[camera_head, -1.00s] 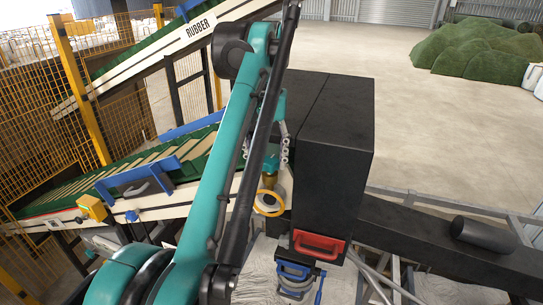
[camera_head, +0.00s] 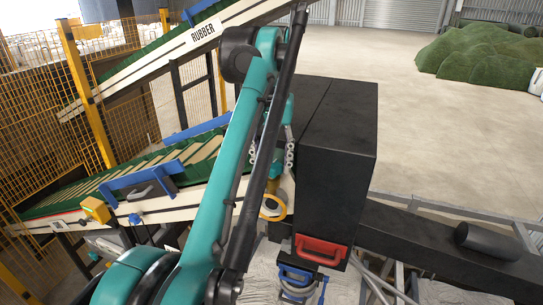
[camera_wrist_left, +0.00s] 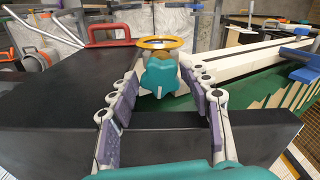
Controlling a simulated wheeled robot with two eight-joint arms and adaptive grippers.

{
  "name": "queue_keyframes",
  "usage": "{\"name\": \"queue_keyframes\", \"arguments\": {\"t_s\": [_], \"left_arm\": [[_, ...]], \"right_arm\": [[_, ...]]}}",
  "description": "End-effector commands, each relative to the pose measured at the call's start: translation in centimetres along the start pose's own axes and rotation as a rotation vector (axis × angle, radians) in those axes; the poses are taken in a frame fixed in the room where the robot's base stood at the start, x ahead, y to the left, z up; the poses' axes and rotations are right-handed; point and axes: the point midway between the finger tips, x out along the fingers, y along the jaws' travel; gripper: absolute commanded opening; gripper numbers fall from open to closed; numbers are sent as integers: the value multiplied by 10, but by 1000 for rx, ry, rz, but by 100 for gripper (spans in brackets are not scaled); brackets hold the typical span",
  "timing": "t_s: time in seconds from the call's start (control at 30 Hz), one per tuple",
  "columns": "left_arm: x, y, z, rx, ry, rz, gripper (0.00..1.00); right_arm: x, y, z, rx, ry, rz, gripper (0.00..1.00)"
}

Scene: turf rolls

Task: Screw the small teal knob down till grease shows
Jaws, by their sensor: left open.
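The small teal knob (camera_wrist_left: 160,76) is lobed and stands in front of a yellow ring (camera_wrist_left: 160,43) in the left wrist view. My left gripper (camera_wrist_left: 162,84) is open, with one grey-padded finger on each side of the knob and visible gaps between. In the head view the yellow ring (camera_head: 273,207) shows below a brass-coloured part (camera_head: 273,185), beside the black box. I see no grease. My right gripper is not in view.
The tall black box (camera_head: 338,150) stands close beside the gripper, with a red handle (camera_head: 319,250) low on its front. Open floor (camera_head: 400,60) lies behind.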

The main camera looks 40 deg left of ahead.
Motion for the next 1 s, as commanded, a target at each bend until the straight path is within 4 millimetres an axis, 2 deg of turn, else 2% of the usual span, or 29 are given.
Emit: {"name": "queue_keyframes", "arguments": {"t_s": [0.5,0.7,1.0], "left_arm": [[-64,0,-1,0,0,0,48],[-73,0,0,0,0,0,48],[-74,0,0,0,0,0,48]], "right_arm": [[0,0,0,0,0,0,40],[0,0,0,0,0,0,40],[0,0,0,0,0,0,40]]}}
